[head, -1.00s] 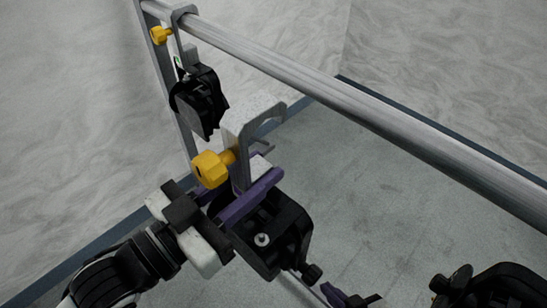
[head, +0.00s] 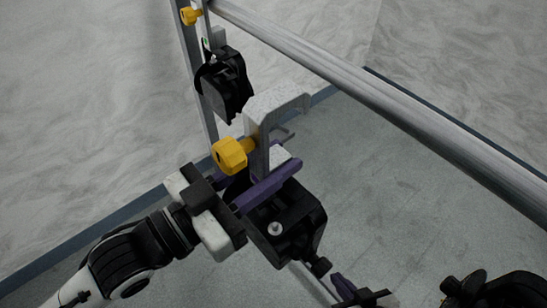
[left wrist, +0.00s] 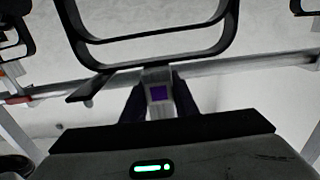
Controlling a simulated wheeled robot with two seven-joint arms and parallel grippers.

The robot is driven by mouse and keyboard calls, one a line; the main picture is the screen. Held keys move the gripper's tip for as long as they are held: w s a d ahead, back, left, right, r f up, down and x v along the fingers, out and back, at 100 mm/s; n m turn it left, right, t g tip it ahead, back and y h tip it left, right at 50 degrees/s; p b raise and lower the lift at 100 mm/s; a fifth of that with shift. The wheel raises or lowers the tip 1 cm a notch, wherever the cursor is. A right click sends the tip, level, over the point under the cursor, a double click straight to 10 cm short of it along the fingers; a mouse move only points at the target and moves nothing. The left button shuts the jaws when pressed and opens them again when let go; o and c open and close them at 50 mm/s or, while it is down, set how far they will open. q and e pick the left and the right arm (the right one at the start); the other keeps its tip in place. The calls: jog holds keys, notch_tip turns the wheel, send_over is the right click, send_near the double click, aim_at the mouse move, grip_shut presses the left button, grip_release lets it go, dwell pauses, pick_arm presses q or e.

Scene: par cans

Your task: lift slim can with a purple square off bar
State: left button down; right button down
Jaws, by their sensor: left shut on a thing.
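The slim can with a purple square has a black body (head: 290,228), a grey hook clamp (head: 262,140) and a yellow knob (head: 230,154). My left gripper (head: 262,180) is shut on its clamp below the hook. In the head view the hook appears apart from the metal bar (head: 400,112), on its near left side. In the left wrist view the purple square (left wrist: 158,93) shows on the grey clamp between the dark fingers. My right gripper (head: 355,291) shows only partly at the bottom edge; its jaw opening cannot be made out.
Another black can (head: 224,84) with a yellow knob hangs at the bar's far end, close behind the held one. An upright post (head: 190,60) stands there. Another black fixture (head: 495,291) is cut off at the bottom right. Grey floor below the bar looks clear.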

pick_arm(q)
jog(key=shift+r, duration=0.35)
